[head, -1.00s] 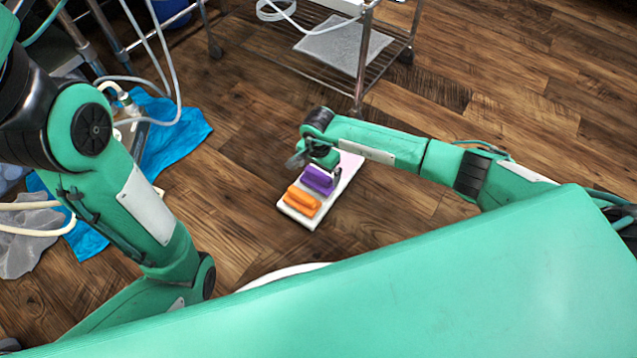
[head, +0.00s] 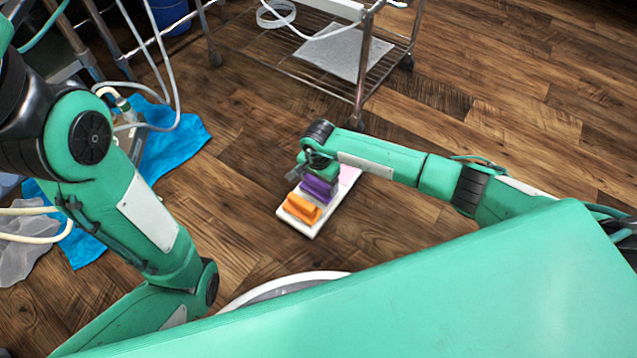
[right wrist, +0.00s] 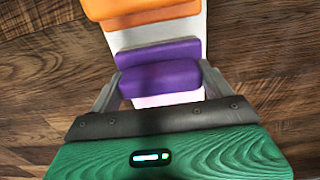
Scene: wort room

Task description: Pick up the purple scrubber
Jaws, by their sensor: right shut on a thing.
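The purple scrubber (head: 318,188) is on or just above the white board (head: 348,182) in the head view; I cannot tell whether it touches the board. In the right wrist view the purple scrubber (right wrist: 160,70) lies between the two fingers of my right gripper (right wrist: 160,82), which is shut on its ends. My right gripper (head: 317,178) reaches down over it in the head view and hides part of it. An orange scrubber (head: 301,208) sits beside it on the board and also shows in the right wrist view (right wrist: 140,12). My left gripper is not in view.
A wire-shelf cart (head: 345,50) stands on the wood floor behind the board. Blue cloths (head: 170,140), a grey cloth (head: 30,232) and hoses lie at the left. A white round rim (head: 300,278) shows at the front. The floor right of the board is clear.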

